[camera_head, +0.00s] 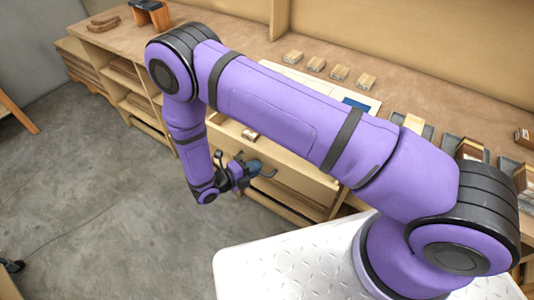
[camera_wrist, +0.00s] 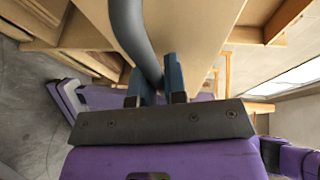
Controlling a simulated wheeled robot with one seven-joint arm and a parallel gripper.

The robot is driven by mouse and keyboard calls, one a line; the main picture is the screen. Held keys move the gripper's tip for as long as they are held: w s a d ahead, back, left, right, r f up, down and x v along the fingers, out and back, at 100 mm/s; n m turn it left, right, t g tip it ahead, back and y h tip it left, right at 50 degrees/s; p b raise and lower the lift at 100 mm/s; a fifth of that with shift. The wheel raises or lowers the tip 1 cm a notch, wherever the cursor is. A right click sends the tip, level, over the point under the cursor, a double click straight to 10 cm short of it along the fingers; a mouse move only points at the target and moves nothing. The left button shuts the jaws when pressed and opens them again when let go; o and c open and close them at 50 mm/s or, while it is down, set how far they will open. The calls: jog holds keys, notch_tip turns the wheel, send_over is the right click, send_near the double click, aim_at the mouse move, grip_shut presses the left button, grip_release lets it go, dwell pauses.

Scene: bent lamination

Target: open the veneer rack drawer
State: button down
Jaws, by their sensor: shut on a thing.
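My gripper (camera_head: 257,167) is at the front of the wooden bench, below its top. In the wrist view its two blue-grey fingers (camera_wrist: 157,80) are shut on a curved grey bar handle (camera_wrist: 132,30). The handle runs along a pale wooden drawer front (camera_wrist: 195,30). In the head view the handle (camera_head: 269,174) shows just right of the fingers. The veneer rack drawer (camera_head: 290,176) stands at least partly out; a pale inner area with a small block (camera_head: 249,135) shows behind its front. My arm hides much of the drawer.
The bench top (camera_head: 240,38) holds several small wood blocks (camera_head: 340,72), a white sheet and a dark stand (camera_head: 150,12). Dark-and-wood clamp-like pieces (camera_head: 470,150) line the right side. Open shelves (camera_head: 130,95) are left of the drawer. The grey floor (camera_head: 90,170) in front is clear.

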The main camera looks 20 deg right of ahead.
jog(key=s+a, duration=0.8)
jog(key=a, duration=0.1)
jog(key=shift+s, duration=0.15)
jog(key=c, duration=1.4)
grip_release()
jog(key=shift+c, duration=0.2)
jog(key=shift+a, duration=0.15)
jog(key=v, duration=1)
jog(key=shift+a, duration=0.3)
jog(key=shift+s+r, duration=0.1)
